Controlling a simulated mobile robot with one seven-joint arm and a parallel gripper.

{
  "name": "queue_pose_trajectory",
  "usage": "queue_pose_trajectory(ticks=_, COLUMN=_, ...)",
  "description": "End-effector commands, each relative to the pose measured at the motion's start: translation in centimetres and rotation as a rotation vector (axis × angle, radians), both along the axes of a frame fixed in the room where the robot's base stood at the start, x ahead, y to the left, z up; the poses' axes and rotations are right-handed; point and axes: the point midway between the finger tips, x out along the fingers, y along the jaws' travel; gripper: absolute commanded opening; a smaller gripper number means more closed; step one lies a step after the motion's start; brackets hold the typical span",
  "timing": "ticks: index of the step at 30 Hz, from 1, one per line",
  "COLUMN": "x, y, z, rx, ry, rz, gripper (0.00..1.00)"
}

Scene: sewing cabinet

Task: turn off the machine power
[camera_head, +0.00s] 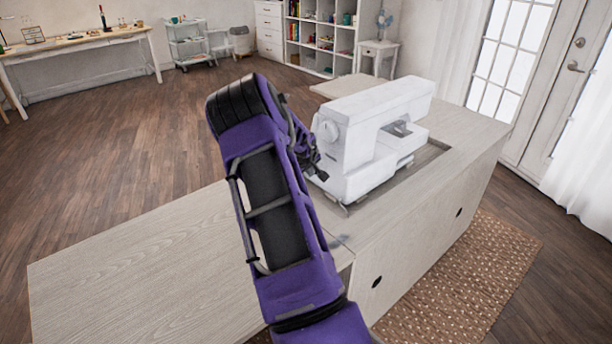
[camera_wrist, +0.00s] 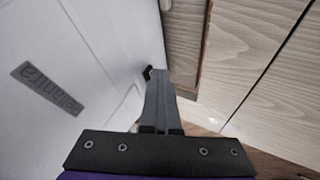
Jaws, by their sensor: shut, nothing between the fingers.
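The white sewing machine (camera_head: 350,155) stands in the recess of the wooden cabinet (camera_head: 400,215), its round handwheel (camera_head: 328,132) facing left. My gripper (camera_head: 316,174) is at the lower left end of the machine, mostly hidden behind my purple arm. In the wrist view the machine's white side (camera_wrist: 100,50) fills the left, with a dark name label (camera_wrist: 47,88). My gripper (camera_wrist: 160,74) is shut and empty there, its fingertips close to the machine's side. A small black part (camera_wrist: 148,72) shows beside the fingertips; I cannot tell whether it is the power switch or whether they touch.
Pale wooden cabinet panels (camera_wrist: 245,50) lie right of the fingers in the wrist view. The cabinet's left leaf (camera_head: 130,260) is clear. A brown patterned rug (camera_head: 465,290) lies in front. A long table (camera_head: 80,42), a shelf unit (camera_head: 320,40) and glass doors stand farther off.

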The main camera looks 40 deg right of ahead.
Motion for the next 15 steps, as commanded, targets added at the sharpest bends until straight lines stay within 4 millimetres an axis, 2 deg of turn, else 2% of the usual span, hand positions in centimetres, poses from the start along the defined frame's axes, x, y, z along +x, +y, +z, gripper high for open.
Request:
queue_pose_trajectory(ticks=3, x=0.0, y=-0.4, z=0.1, rx=-0.009, ry=-0.002, rz=-0.005, gripper=0.00)
queue_pose_trajectory(ticks=15, x=1.4, y=0.2, z=0.3, rx=-0.011, ry=-0.006, rz=-0.004, gripper=0.00)
